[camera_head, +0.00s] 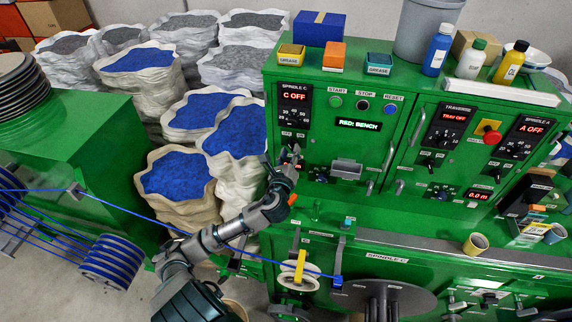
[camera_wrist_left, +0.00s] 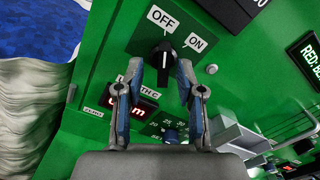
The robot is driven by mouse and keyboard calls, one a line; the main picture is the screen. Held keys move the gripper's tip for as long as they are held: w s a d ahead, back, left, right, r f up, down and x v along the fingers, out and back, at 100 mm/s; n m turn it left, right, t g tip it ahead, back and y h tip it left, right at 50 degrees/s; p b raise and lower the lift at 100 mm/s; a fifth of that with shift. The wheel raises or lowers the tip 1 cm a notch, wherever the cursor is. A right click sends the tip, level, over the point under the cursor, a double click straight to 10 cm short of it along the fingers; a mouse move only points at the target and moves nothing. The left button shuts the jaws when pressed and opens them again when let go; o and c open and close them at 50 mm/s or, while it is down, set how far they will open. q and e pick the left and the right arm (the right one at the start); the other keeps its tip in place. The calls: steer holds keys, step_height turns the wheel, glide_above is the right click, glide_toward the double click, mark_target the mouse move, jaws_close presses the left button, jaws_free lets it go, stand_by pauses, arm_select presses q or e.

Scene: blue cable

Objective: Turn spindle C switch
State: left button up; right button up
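The spindle C switch (camera_wrist_left: 163,55) is a black rotary knob on the green panel, with OFF and ON labels above it in the left wrist view. My left gripper (camera_wrist_left: 160,72) is open, with one finger on each side of the knob; I cannot tell whether they touch it. In the head view, my left gripper (camera_head: 280,166) reaches the lower left of the panel and hides most of the switch. The spindle C display (camera_head: 294,96) above reads C OFF. My right gripper is not in view.
A red display (camera_wrist_left: 122,102) and a small dial (camera_wrist_left: 170,134) sit just below the knob. A metal tray (camera_head: 346,168) juts from the panel to the right. Sacks of blue granules (camera_head: 236,138) stand to the left.

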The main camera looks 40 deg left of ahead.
arm_select(q)
steer(key=v, duration=1)
steer(key=shift+r, duration=0.2)
steer(key=shift+s, duration=0.1)
steer(key=shift+f, duration=0.1)
